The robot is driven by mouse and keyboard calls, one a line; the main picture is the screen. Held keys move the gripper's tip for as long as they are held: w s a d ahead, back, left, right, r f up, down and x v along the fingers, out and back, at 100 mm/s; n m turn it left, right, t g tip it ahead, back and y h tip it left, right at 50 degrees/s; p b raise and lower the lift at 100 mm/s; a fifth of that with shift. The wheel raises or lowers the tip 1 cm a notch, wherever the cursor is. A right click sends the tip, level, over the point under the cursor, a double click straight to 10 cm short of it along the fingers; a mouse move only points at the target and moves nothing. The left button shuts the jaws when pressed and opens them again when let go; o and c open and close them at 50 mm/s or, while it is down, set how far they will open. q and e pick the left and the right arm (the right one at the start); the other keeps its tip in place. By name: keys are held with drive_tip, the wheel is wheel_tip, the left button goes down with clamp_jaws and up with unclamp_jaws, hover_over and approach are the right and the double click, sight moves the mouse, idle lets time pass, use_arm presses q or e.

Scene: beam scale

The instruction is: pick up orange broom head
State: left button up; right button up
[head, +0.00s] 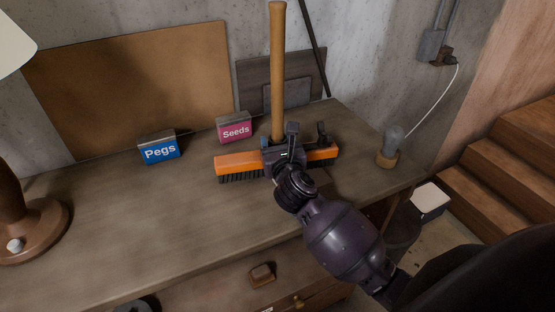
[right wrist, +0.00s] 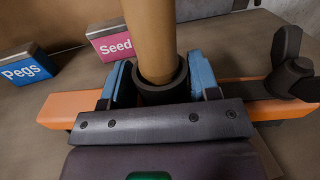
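The orange broom head (head: 237,162) stands bristles down on the workbench, its wooden handle (head: 278,70) rising upright from a black socket. Orange parts also show on both sides in the right wrist view (right wrist: 70,108). My right gripper (head: 283,150) is at the middle of the head. Its blue finger pads (right wrist: 160,85) sit on either side of the black socket and appear to press on it. The gripper hides the middle of the head. My left gripper is not in view.
A blue Pegs box (head: 160,149) and a pink Seeds box (head: 234,128) stand behind and left of the broom. A bulb on a cork-coloured base (head: 388,158) stands to the right. A lamp base (head: 30,225) is at far left. The bench's middle left is clear.

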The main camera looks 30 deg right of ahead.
clamp_jaws()
